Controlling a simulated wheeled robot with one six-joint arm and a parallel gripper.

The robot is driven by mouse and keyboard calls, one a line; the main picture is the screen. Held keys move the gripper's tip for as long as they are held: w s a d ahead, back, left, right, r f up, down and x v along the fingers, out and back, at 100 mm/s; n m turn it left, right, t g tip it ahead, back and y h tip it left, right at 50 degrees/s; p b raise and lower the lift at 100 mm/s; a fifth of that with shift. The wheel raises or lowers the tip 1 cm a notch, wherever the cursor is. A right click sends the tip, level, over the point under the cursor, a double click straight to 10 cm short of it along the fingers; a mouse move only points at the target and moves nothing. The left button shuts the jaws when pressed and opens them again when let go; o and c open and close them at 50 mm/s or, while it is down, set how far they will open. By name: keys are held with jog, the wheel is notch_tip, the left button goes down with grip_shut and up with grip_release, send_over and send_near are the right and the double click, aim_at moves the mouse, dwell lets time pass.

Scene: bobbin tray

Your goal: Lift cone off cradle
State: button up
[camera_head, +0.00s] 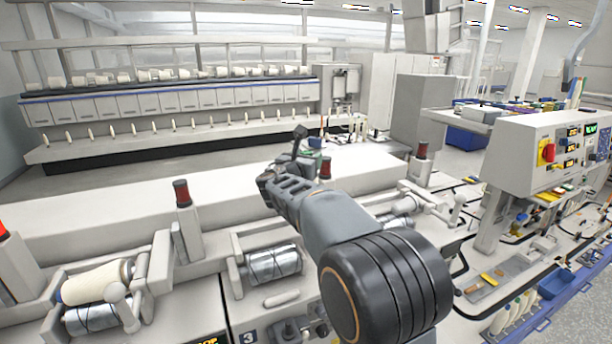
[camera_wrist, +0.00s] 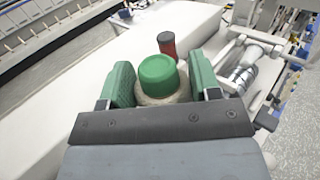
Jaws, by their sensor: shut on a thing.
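In the wrist view my gripper (camera_wrist: 163,85) has its two green-padded fingers closed on either side of a cone (camera_wrist: 158,98). The cone has a pale body and a green top that faces the camera. Its lower part is hidden behind the gripper's dark crossbar. In the head view my arm reaches over the machine, and the cone is mostly hidden behind the gripper. A cradle (camera_wrist: 240,78) with a bare metal roller is to the right of the gripper in the wrist view, apart from the cone.
The head view shows a cradle with a cream cone (camera_head: 97,282) at left and a bare metal roller (camera_head: 273,263) beside it. Red lamps (camera_head: 182,193) stand along the white machine top (camera_head: 110,215). A control box (camera_head: 540,150) is at right.

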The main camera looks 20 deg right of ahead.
notch_tip(320, 180, up, 7)
jog(key=p, duration=0.3)
jog(key=shift+r, duration=0.15)
dwell(0.3)
